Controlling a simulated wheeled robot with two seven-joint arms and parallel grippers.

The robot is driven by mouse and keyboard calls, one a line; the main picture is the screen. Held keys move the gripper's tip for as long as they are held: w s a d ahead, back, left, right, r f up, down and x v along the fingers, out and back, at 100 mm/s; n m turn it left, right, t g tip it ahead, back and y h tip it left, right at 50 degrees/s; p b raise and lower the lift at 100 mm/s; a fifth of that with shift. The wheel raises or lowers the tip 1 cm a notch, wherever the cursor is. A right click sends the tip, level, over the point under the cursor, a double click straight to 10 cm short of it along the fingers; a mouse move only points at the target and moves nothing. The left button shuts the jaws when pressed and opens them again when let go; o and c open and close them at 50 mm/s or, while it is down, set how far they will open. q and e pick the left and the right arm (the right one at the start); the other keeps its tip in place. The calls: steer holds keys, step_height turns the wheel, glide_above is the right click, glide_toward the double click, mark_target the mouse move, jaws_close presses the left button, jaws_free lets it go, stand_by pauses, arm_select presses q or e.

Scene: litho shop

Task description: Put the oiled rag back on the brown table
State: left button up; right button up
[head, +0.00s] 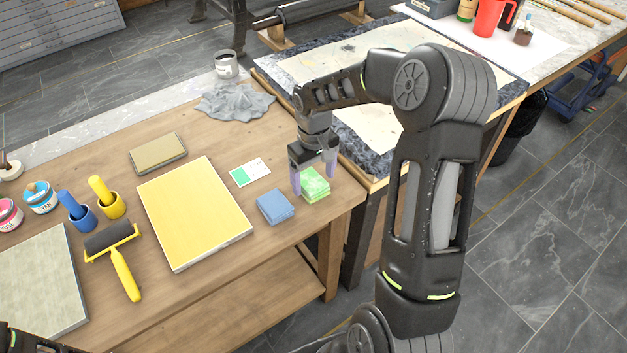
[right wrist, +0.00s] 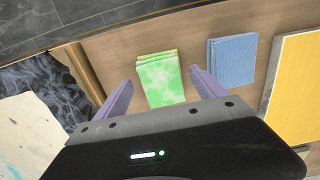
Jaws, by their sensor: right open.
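A folded green cloth with pale mottled patches (head: 315,186) lies on the brown table (head: 232,262) near its right corner. A folded blue cloth (head: 275,206) lies just left of it, and a crumpled grey cloth (head: 235,101) lies at the back. I cannot tell for sure which is the oiled rag. My right gripper (head: 313,178) is open, pointing down over the green cloth. In the right wrist view the green cloth (right wrist: 160,78) shows between the spread purple fingers, with the blue cloth (right wrist: 232,60) beside it. My left gripper's fingers are not visible.
A yellow board (head: 195,210), a small card (head: 250,173), a tan block (head: 158,152) and a yellow-handled roller (head: 122,270) lie left of the cloths. A stone slab bed (head: 365,150) stands close on the right. Ink tins are at the far left.

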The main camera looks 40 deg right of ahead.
mark_target(313, 183)
step_height(313, 183, up, 10)
steer(key=shift+r, duration=0.25)
